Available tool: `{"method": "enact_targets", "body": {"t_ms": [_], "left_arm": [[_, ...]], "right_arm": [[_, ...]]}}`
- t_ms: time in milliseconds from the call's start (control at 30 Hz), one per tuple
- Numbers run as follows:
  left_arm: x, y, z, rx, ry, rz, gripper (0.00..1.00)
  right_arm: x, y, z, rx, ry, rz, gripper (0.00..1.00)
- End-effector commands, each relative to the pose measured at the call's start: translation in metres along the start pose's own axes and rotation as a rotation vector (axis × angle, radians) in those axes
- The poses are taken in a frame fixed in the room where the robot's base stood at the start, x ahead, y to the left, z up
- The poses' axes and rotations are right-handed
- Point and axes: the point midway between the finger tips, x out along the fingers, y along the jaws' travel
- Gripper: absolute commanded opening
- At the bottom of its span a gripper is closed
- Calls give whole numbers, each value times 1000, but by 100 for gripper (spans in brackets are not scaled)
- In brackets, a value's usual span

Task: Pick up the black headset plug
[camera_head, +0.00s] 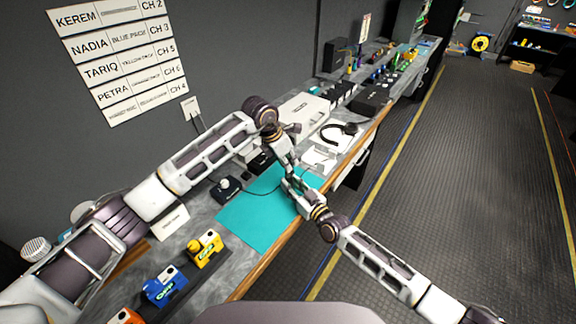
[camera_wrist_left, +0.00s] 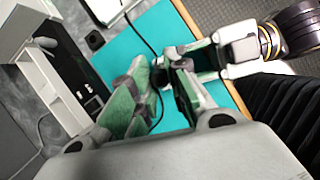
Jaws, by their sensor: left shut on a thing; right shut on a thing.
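The black headset plug (camera_wrist_left: 160,76) is a small dark piece between the fingertips of my left gripper (camera_wrist_left: 158,70), above the teal mat (camera_head: 250,218). A thin black cable (camera_wrist_left: 143,33) runs from it. In the head view my left gripper (camera_head: 288,174) reaches down over the mat and largely hides the plug. My right gripper (camera_head: 297,186) comes in from the lower right and meets the left one; it also shows in the left wrist view (camera_wrist_left: 205,60). Its jaws are shut at the same dark piece, whose exact outline is hard to see.
A black headset (camera_head: 340,133) lies on the bench beyond the mat. A small black box (camera_head: 228,188) sits left of the mat. Yellow (camera_head: 204,248) and blue (camera_head: 163,288) units stand in front. The bench's wooden edge (camera_head: 265,262) runs along the right, with open floor beyond.

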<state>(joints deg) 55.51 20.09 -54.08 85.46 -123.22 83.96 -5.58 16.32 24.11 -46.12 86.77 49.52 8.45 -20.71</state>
Motion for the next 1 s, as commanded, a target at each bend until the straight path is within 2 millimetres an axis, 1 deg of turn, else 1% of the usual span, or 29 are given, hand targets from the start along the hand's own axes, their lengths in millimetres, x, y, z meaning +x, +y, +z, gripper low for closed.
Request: {"method": "enact_targets", "body": {"t_ms": [300,500,700,1000], "left_arm": [[-43,0,18,1,-1,2,0],[-64,0,27,0,0,1,0],[-72,0,30,0,1,0,0],[-73,0,30,0,1,0,0]], "right_arm": [[0,0,1,0,-2,0,0],[0,0,1,0,-2,0,0],[0,0,1,0,-2,0,0],[0,0,1,0,-2,-1,0]]}}
